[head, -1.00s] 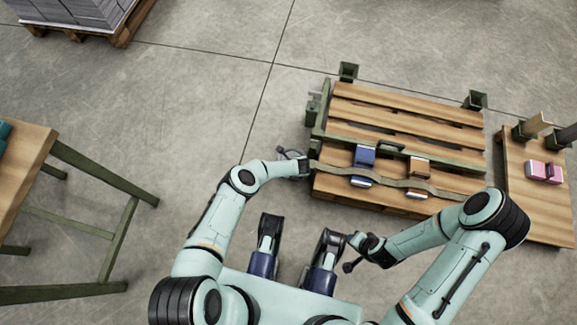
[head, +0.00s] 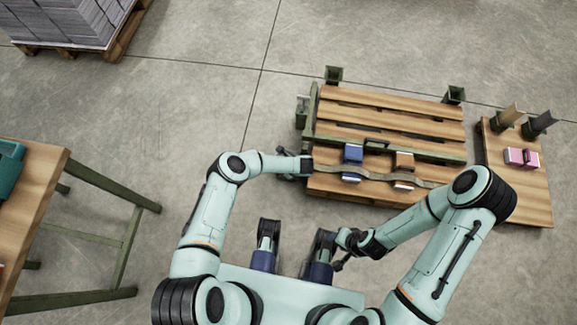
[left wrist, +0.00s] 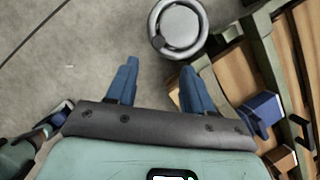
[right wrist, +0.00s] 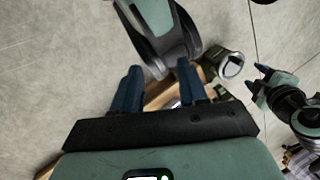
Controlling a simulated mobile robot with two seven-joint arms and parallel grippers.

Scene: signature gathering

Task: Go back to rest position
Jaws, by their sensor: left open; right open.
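In the head view, my left gripper (head: 303,166) is beside the left edge of a wooden bench (head: 400,110) with green edging. Its two blue fingers (left wrist: 158,85) stand apart with nothing between them in the left wrist view. My right gripper (head: 342,250) is low and close to my body, in front of the bench's near edge. Its blue fingers also stand apart in the right wrist view (right wrist: 160,88), and no held object shows. A dark part of my own body shows just beyond them.
A blue block (head: 353,154) and a brown block (head: 403,162) lie on the bench by a curved strip. A smaller board (head: 515,190) with pink blocks (head: 521,157) adjoins at right. A table (head: 40,200) stands left. A stacked pallet (head: 75,20) is far left. Open floor lies between.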

